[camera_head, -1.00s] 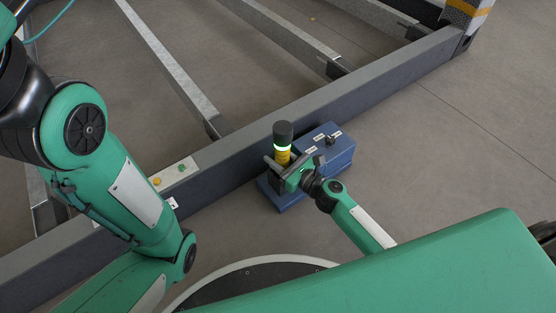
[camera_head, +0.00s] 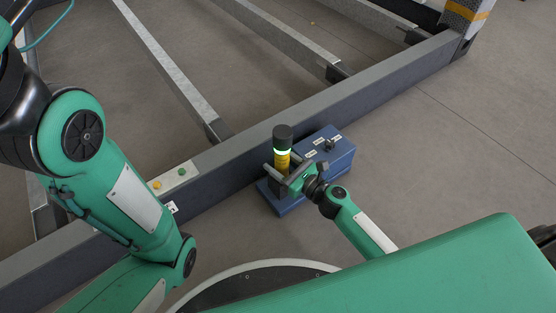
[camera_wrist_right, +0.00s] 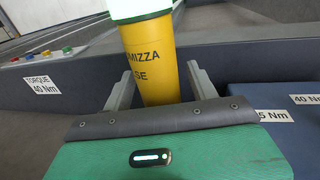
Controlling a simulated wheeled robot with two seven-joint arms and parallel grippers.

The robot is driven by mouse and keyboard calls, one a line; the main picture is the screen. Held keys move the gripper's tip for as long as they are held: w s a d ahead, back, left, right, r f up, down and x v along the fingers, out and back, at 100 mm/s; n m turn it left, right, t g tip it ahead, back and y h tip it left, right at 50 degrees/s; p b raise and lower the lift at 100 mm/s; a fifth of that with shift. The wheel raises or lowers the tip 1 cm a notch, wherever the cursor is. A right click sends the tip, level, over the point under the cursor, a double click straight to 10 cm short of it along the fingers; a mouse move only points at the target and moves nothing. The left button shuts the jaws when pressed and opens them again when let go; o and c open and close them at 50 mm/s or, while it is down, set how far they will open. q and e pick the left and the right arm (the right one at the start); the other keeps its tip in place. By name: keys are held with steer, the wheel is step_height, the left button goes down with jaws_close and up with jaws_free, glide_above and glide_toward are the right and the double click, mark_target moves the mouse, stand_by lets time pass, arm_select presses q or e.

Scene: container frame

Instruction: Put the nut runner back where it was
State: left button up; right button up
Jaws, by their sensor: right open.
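The nut runner (camera_head: 283,150) has a yellow body, a dark top and a lit green-white ring. It stands upright at the left end of the blue block (camera_head: 340,155). In the right wrist view its yellow body (camera_wrist_right: 153,62) shows dark lettering. My right gripper (camera_head: 277,171) is open, with one finger on each side of the yellow body; in the right wrist view gaps show beside the fingers. The lower end of the nut runner is hidden behind the gripper. My left arm shows at the left, but its gripper is not in view.
A long grey frame beam (camera_head: 340,114) runs diagonally behind the blue block. A light panel (camera_head: 176,178) with coloured buttons sits on it. A "TORQUE 40 Nm" label (camera_wrist_right: 42,86) is on the beam. The floor (camera_head: 460,150) at the right is clear.

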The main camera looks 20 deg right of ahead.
steer(key=v, duration=1.1)
steer(key=shift+b, duration=0.4)
